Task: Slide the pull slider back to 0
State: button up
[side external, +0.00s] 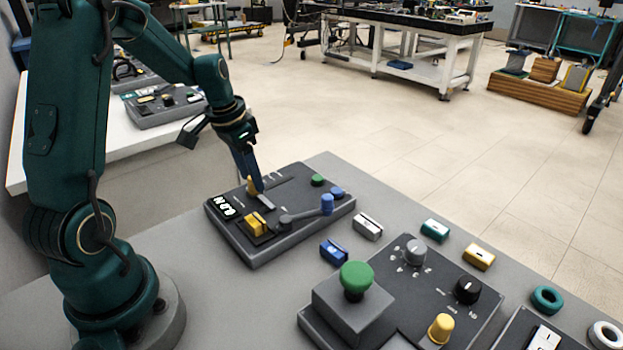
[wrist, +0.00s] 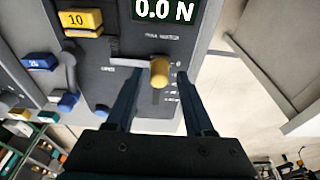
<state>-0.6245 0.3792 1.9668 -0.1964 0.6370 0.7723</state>
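A control box (side external: 290,246) lies on the grey table. On it, a yellow knob (wrist: 159,72), apparently the pull slider's handle, stands near a pale bar and small blurred lettering in the wrist view. My gripper (wrist: 158,82) is open, with one finger on each side of the knob and a gap visible on both sides. In the side view, my gripper (side external: 258,190) points down over the box and partly hides the yellow knob (side external: 251,186). A display (wrist: 165,11) reads 0.0 N. The slider's scale is too blurred to read.
The box also carries a yellow block marked 10 (wrist: 80,21), a blue knob on a lever (side external: 327,204) and a green button (side external: 318,180). Small loose blocks and a second panel with a green mushroom button (side external: 356,277) stand nearer the camera.

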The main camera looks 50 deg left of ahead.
jog(key=shift+w+v, duration=0.25)
jog(key=shift+v, duration=0.85)
jog(key=shift+w+v, duration=0.2)
jog(key=shift+v, duration=0.95)
jog(key=shift+w+v, duration=0.25)
jog(key=shift+v, duration=0.85)
jog(key=shift+r, duration=0.15)
jog(key=shift+d, duration=0.15)
notch_tip(320, 180, up, 4)
jog(key=m+t, duration=0.1)
jog(key=m, duration=0.1)
send_over(268, 208)
jog(key=s+d+r+t, duration=0.1)
jog(key=s+d+r, duration=0.2)
jog(key=d, duration=0.2)
jog(key=s+d+f+n, duration=0.1)
jog(key=s+d, duration=0.2)
jog(key=s, duration=0.1)
jog(key=s+d+f+n+t, duration=0.1)
jog(key=s+d+f, duration=0.1)
jog(key=s, duration=0.3)
jog(key=shift+s+d+f, duration=0.3)
jog(key=shift+d+f, duration=0.05)
jog(key=shift+d, duration=0.2)
